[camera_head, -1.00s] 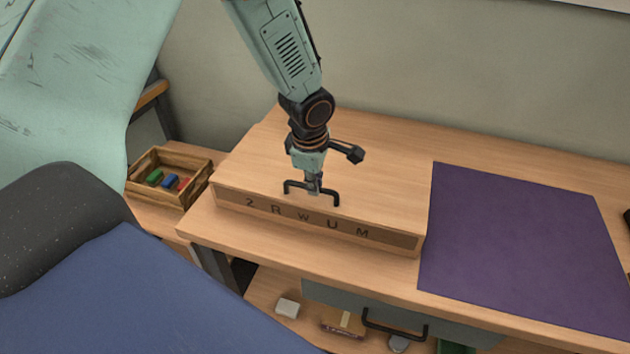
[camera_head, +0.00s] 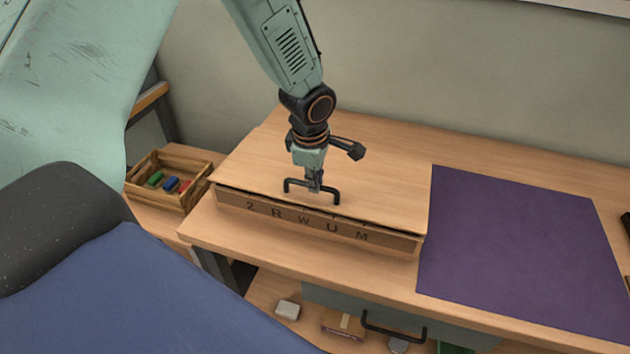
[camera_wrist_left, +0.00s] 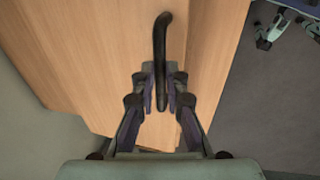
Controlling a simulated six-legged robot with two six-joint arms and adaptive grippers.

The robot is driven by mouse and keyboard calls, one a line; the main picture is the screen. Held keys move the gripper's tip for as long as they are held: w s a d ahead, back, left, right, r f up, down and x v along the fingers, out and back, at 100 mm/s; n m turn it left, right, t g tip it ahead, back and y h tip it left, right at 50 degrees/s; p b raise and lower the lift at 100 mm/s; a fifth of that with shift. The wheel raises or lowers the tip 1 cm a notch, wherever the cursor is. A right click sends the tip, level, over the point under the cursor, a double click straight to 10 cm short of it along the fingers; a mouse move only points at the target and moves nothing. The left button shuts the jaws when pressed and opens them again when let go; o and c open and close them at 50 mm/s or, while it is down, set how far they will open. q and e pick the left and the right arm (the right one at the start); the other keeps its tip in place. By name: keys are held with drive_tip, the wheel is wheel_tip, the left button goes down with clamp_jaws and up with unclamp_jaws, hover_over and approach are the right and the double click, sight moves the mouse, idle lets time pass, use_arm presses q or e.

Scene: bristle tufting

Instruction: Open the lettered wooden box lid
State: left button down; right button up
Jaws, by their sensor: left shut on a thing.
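The wooden box (camera_head: 318,224) stands on the bench with the letters "2 R W U M" on its dark front strip. Its flat wooden lid (camera_head: 385,190) is raised slightly at the front, and a thin dark gap shows between lid and front wall. A black bar handle (camera_head: 331,192) sits near the lid's front edge. My left gripper (camera_head: 314,188) points down and is shut on the handle. In the left wrist view, its fingers (camera_wrist_left: 169,98) close around the handle (camera_wrist_left: 160,45). The box's inside is hidden. My right gripper is not in view.
A purple mat (camera_head: 520,255) lies on the bench to the right of the box. A wooden tray (camera_head: 150,192) with several coloured blocks stands at the left. Below are a drawer with a black handle (camera_head: 392,328) and a white block (camera_head: 287,310). The wall is behind the bench.

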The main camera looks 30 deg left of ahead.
use_arm(q)
drive_tip(key=w+a+r+p, duration=0.2)
drive_tip(key=w+r+p, duration=0.3)
drive_tip(key=w+r, duration=0.3)
drive_tip(key=w+a+r+p, duration=0.1)
drive_tip(key=w+r+p, duration=0.3)
drive_tip(key=w+r, duration=0.3)
drive_tip(key=shift+w+a+r+p, duration=0.35)
drive_tip(key=shift+a+r+p, duration=0.05)
drive_tip(key=shift+r, duration=0.2)
drive_tip(key=c, duration=2.1)
unclamp_jaws()
drive_tip(key=shift+w, duration=0.3)
drive_tip(key=shift+o, duration=0.7)
drive_tip(key=shift+f, duration=0.2)
drive_tip(key=o, duration=0.3)
drive_tip(key=shift+o, duration=1.4)
drive_tip(key=shift+w+a+f, duration=0.15)
drive_tip(key=shift+w+f, duration=0.15)
drive_tip(key=shift+w, duration=0.1)
drive_tip(key=shift+r, duration=0.25)
drive_tip(key=shift+s, duration=0.1)
drive_tip(key=shift+r, duration=0.15)
